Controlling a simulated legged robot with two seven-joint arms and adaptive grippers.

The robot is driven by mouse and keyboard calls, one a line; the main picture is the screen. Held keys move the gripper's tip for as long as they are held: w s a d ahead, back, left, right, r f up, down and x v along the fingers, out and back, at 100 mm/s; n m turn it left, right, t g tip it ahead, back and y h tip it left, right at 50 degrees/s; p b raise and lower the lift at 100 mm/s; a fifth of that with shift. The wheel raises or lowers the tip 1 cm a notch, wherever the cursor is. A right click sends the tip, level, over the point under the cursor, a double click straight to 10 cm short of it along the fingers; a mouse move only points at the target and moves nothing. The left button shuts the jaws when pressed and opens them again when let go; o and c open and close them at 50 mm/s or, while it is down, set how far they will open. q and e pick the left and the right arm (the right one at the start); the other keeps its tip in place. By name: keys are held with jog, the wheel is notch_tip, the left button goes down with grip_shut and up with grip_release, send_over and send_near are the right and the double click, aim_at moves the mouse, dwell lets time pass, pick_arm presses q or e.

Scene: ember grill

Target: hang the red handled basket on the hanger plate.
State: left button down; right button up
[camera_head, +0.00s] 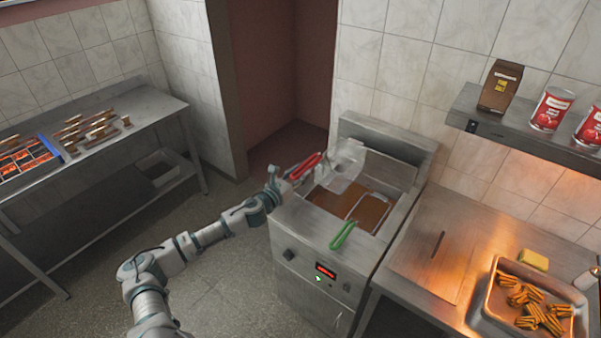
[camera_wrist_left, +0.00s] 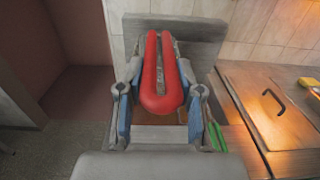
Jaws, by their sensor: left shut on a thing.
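The red handled basket has a red loop handle (camera_head: 306,166) and a pale wire basket body (camera_head: 343,163). My left gripper (camera_head: 284,178) is shut on the red handle and holds the basket raised over the back left of the fryer. In the left wrist view the red handle (camera_wrist_left: 161,75) lies between the two fingers (camera_wrist_left: 160,108) and points away; the basket body is mostly hidden behind it. The hanger plate (camera_head: 390,137) is the upright metal back of the fryer; it also shows in the left wrist view (camera_wrist_left: 190,28). Whether the basket touches it I cannot tell. My right gripper is out of view.
A green handled basket (camera_head: 343,235) sits in the brown oil of the fryer (camera_head: 336,258). A shelf (camera_head: 525,125) with cans and a bag hangs above. A prep table (camera_head: 110,150) stands left.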

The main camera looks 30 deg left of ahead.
aim_at(307, 168)
pick_arm(q)
jog(key=w, duration=0.3)
jog(key=shift+w+d+p, duration=0.35)
jog(key=shift+w+d, duration=0.05)
jog(key=shift+w+f, duration=0.1)
jog(key=shift+w, duration=0.1)
notch_tip(307, 168, down, 3)
jog(key=shift+a+b, duration=0.1)
jog(key=shift+b, duration=0.95)
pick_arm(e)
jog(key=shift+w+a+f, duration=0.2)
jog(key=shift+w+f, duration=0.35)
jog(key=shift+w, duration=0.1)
pick_arm(q)
jog(key=shift+f, duration=0.3)
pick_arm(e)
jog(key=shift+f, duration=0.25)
pick_arm(q)
jog(key=c, duration=0.7)
grip_release()
jog(key=shift+r, duration=0.1)
